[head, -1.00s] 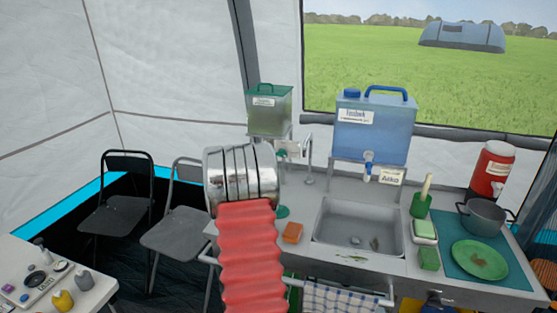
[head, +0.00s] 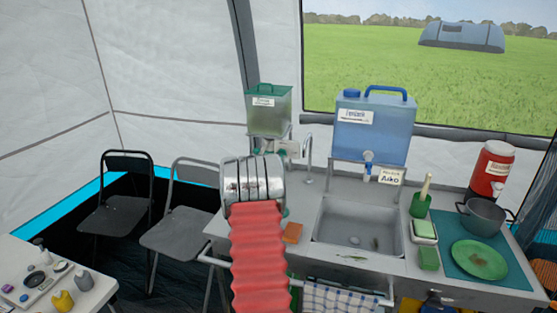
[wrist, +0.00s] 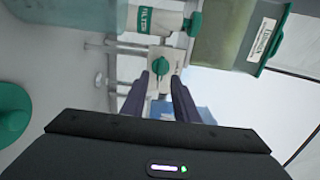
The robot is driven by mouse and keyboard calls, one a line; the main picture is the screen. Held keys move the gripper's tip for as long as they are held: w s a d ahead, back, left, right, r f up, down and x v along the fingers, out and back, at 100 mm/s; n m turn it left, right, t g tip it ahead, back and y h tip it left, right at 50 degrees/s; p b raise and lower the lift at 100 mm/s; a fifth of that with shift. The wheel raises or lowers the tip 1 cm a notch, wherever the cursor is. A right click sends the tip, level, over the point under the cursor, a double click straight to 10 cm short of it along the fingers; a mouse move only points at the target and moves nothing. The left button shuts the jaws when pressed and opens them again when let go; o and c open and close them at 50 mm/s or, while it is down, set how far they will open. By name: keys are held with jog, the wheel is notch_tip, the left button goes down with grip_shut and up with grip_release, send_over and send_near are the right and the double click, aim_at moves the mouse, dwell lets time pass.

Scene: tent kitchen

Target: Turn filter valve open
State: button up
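In the wrist view, a white block with a dark green knob (wrist: 158,66) sits just past my fingertips and looks like the valve. Above it is a white cylinder (wrist: 158,20) with a green label that seems to read "FILTER" and a green end piece (wrist: 193,24). My gripper (wrist: 165,80) is open, its two dark fingers apart with nothing held. The knob lies ahead of the gap; contact cannot be told. In the head view, my arm hides my gripper; the filter's white body (head: 290,149) shows partly behind it.
A green-lidded tank (head: 268,112) stands above the filter. Right of it are a steel tap (head: 308,160), a blue water canister (head: 371,128) and the sink (head: 358,222). An orange sponge (head: 292,233) lies near my arm. A green round object (wrist: 10,112) is at left in the wrist view.

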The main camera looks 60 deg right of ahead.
aim_at(282, 153)
jog(key=shift+w+d, duration=0.2)
jog(key=shift+d, duration=1.05)
jog(key=shift+w+d, duration=0.2)
jog(key=shift+d, duration=1.05)
grip_shut()
jog(key=shift+a, duration=0.1)
